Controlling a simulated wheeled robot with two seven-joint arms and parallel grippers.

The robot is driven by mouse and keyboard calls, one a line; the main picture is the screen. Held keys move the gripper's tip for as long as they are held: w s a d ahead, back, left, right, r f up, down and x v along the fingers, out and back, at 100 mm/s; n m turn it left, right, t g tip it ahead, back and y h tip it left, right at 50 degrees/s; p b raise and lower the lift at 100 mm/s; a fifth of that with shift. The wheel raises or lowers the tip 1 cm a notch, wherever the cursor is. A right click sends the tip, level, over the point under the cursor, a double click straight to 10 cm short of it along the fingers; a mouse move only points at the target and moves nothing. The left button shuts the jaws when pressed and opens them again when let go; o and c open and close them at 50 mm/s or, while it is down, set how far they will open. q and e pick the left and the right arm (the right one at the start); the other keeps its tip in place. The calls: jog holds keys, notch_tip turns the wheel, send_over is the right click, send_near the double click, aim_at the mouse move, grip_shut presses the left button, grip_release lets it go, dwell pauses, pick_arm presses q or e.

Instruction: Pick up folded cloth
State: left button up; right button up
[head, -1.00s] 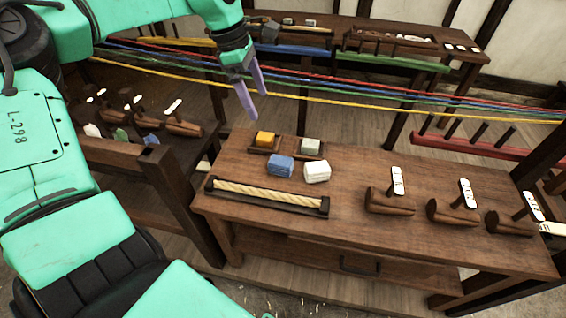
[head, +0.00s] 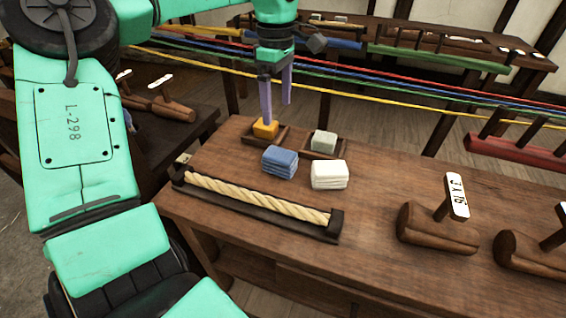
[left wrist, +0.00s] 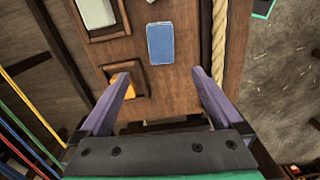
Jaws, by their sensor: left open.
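Two folded cloths lie on the wooden bench: a blue one (head: 280,161) and a white one (head: 329,175) to its right. The blue cloth also shows in the left wrist view (left wrist: 160,43), lying flat ahead of the fingertips. My left gripper (head: 277,108) points down over the far left part of the bench, behind the blue cloth. Its purple fingers (left wrist: 161,72) are apart with nothing between them. The left finger overlaps a yellow block (head: 265,128) in the picture; I cannot tell whether they touch. My right gripper is not in view.
The yellow block and a grey-green block (head: 324,140) sit in small wooden trays. A rope piece in a dark holder (head: 257,211) lies along the front edge. Wooden mallet-like tools (head: 435,232) stand right. Coloured ropes (head: 400,107) stretch behind the bench.

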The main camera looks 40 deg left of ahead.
aim_at(280, 154)
pick_arm(q)
jog(key=f, duration=1.5)
jog(key=shift+d, duration=0.35)
jog(key=shift+s, duration=0.1)
jog(key=c, duration=1.4)
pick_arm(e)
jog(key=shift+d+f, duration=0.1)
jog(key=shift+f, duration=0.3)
pick_arm(q)
jog(key=shift+r, duration=0.1)
notch_tip(280, 154, up, 20)
jog(key=shift+r+p, duration=0.1)
jog(key=shift+p, duration=0.9)
jog(key=o, duration=0.7)
jog(key=c, duration=0.5)
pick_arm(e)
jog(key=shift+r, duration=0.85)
